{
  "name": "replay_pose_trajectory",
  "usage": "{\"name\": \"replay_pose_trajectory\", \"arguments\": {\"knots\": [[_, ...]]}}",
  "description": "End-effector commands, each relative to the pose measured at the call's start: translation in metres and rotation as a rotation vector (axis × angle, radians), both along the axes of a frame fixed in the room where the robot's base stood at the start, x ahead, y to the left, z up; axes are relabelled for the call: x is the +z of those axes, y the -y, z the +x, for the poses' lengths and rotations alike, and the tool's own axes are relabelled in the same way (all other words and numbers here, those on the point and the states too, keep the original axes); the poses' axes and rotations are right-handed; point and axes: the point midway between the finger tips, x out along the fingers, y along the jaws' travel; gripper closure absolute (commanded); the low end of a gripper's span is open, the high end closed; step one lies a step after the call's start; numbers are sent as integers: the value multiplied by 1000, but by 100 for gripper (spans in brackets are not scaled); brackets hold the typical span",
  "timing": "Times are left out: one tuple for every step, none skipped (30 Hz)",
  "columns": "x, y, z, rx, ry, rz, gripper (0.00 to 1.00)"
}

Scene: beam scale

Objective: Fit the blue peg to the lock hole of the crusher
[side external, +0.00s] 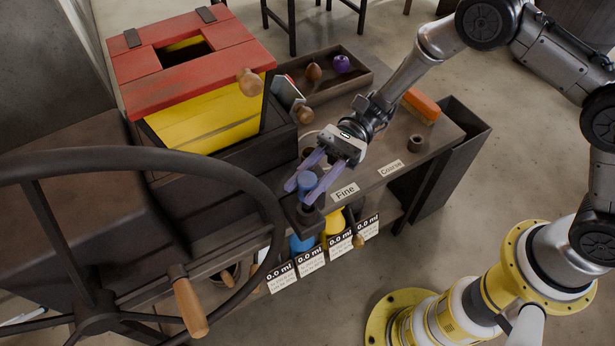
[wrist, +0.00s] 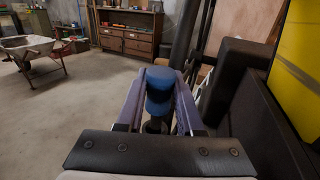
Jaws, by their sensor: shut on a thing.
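The blue peg (side external: 307,181) is between the purple fingers of my gripper (side external: 300,191), which is shut on it. In the wrist view the blue peg (wrist: 160,88) stands between both fingers (wrist: 160,78), its rounded top showing. Below the peg in the side view is a dark block (side external: 304,214) at the bench edge beside the "Fine" label. The peg's lower end is hidden, so I cannot tell whether it is in a hole. The crusher appears to be the yellow box with a red top (side external: 205,120), with a large dark handwheel (side external: 250,180) in front.
A dark ring (side external: 416,143) stands by the "Course" label (side external: 390,168). An orange brush (side external: 421,106) and a tray (side external: 365,75) with small items lie on the bench. The handwheel passes close left of my gripper.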

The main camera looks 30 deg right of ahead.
Motion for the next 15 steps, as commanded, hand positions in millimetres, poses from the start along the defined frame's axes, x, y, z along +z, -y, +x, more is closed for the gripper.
{"name": "replay_pose_trajectory", "arguments": {"knots": [[-2, 0, 0, 0, -1, 0, 100], [-3, 0, 0, 0, -1, 0, 100], [-4, 0, 0, 0, -1, 0, 100], [-5, 0, 0, 0, -2, -1, 100], [-6, 0, 0, 0, -2, -1, 100], [-7, 0, 0, 0, -2, -1, 100], [-7, 0, 0, 0, -1, 0, 100], [-8, 0, 0, 0, -1, 0, 100], [-9, 0, 0, 0, -1, 0, 100], [-10, 0, 0, 0, -1, 0, 100], [-11, 0, 0, 0, 0, 0, 100], [-12, 0, 0, 0, 0, 0, 100], [-13, 0, 0, 0, 0, 0, 100], [-13, 0, 0, 0, 0, 0, 100], [-14, 0, 0, 0, 0, 0, 100]]}}
